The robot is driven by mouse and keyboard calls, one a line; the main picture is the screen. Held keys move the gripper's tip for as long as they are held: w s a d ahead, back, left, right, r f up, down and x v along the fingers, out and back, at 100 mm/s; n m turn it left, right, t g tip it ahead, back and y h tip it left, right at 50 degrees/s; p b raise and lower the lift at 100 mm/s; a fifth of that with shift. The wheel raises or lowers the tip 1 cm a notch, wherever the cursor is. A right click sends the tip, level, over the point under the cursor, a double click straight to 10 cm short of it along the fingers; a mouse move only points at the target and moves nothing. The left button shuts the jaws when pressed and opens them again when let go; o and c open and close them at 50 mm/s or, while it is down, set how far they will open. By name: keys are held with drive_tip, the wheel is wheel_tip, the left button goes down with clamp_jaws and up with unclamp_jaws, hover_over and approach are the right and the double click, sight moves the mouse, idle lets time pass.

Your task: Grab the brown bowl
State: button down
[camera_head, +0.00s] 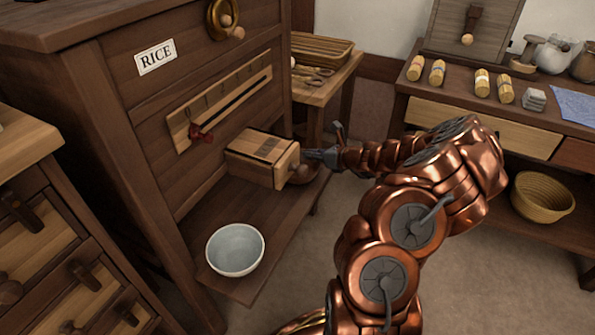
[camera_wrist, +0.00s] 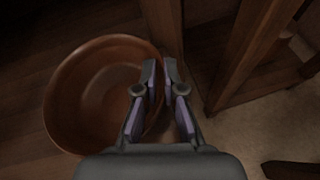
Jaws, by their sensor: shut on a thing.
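The brown bowl (camera_wrist: 85,98) fills the left of the wrist view, seen from above and empty. My gripper (camera_wrist: 160,76) is shut on its right rim, one finger at the inner side and one at the outer side. In the head view my gripper (camera_head: 318,155) is beside the small wooden box on the cabinet front. A little of the brown bowl (camera_head: 319,181) shows below it there; the box hides the rest.
The wooden box (camera_head: 265,155) juts from the rice cabinet close to my gripper. A pale bowl (camera_head: 235,249) stands on the cabinet's low shelf (camera_head: 278,232). A side table (camera_head: 325,88) is behind, and a wicker basket (camera_head: 541,197) sits at right. Floor between is clear.

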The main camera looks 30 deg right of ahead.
drive_tip(key=shift+r, duration=0.15)
wheel_tip(320, 180, up, 4)
drive_tip(key=shift+p, duration=1.25)
drive_tip(key=s+a+p, duration=0.8)
drive_tip(key=s, duration=0.5)
drive_tip(key=shift+s+a+r, duration=0.15)
drive_tip(key=shift+s+r, duration=0.15)
drive_tip(key=shift+r, duration=0.15)
